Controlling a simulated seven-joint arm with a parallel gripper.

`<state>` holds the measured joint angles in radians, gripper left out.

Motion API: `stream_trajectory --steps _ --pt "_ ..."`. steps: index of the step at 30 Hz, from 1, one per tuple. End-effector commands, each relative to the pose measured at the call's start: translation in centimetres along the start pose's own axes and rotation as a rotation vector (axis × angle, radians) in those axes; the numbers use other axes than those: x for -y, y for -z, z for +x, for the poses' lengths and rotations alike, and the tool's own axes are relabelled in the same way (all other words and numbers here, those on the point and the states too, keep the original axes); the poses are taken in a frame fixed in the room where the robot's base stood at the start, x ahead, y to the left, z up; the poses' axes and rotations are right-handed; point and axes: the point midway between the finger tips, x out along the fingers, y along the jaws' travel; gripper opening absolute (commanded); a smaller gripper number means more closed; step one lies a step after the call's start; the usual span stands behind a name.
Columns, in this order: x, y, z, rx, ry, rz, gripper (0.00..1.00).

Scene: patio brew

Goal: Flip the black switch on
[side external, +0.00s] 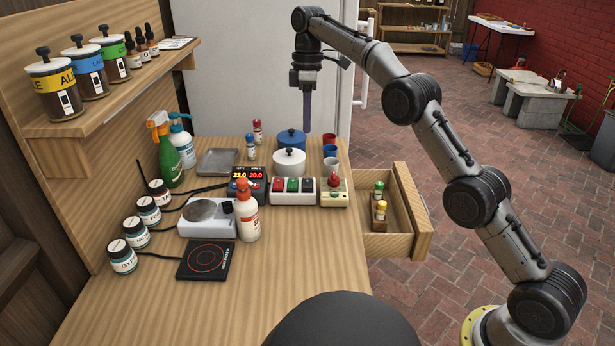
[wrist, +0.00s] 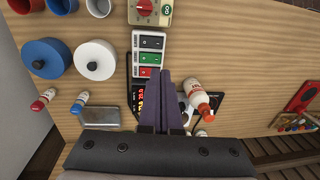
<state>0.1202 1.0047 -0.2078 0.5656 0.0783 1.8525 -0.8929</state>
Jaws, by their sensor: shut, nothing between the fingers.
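A white switch box (side external: 293,197) stands on the table with red, green and black rocker switches in a row. The black switch (side external: 307,185) is the rightmost in the side view, next to the green one. In the wrist view the black switch (wrist: 151,42) is at the top of the row, farthest from my fingers. I cannot tell its on or off position. My gripper (side external: 307,130) points down, shut and empty, above the back of the table and apart from the box. In the wrist view its purple fingers (wrist: 175,78) reach beside the red-switch end.
A beige box with a red knob (side external: 333,190) stands right of the switch box. A white pot (side external: 289,162) and blue pot (side external: 291,140) are behind it. A white bottle (side external: 247,217) stands in front-left. An open drawer (side external: 390,230) juts out at right.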

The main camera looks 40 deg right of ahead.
Motion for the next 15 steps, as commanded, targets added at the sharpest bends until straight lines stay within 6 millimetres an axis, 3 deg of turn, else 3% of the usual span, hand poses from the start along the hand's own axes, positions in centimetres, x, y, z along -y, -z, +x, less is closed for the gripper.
stream_trajectory --steps 4,15 --pt "-0.40 -0.11 1.22 0.013 0.017 0.006 0.00" --pt "-0.41 -0.16 1.31 0.014 0.018 0.007 0.00"
